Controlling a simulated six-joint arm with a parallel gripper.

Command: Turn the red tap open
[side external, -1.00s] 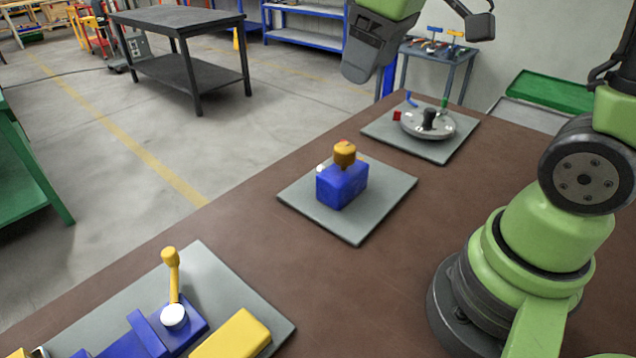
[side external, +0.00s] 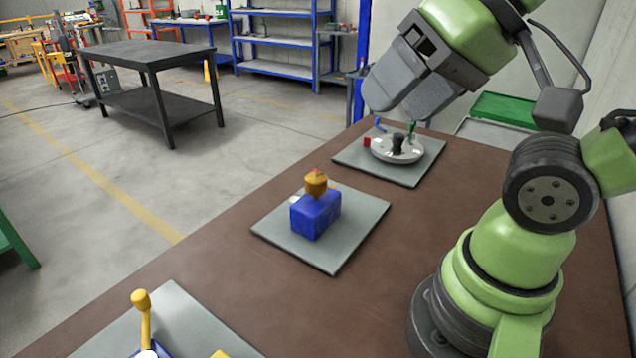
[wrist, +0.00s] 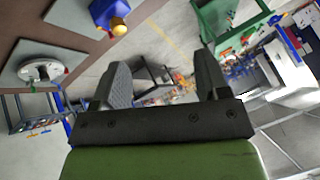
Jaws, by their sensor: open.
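A round grey disc fixture (side external: 412,153) with a black centre knob sits on the far grey plate. A small red piece (side external: 367,142), perhaps the red tap, is at its left edge, beside small blue and green pieces; I cannot make out its handle position. The disc also shows at the left of the wrist view (wrist: 40,72). My gripper (side external: 400,112) is above and behind the disc in the side view, tilted down-left, apart from it. Its two fingers are spread and empty in the wrist view (wrist: 160,70).
A blue block (side external: 316,217) with a yellow-brown, red-tipped knob stands on the middle plate. A yellow lever (side external: 143,315) stands on the near plate. Bare brown tabletop (side external: 230,265) lies between the plates. A green tray (side external: 503,109) is behind at right.

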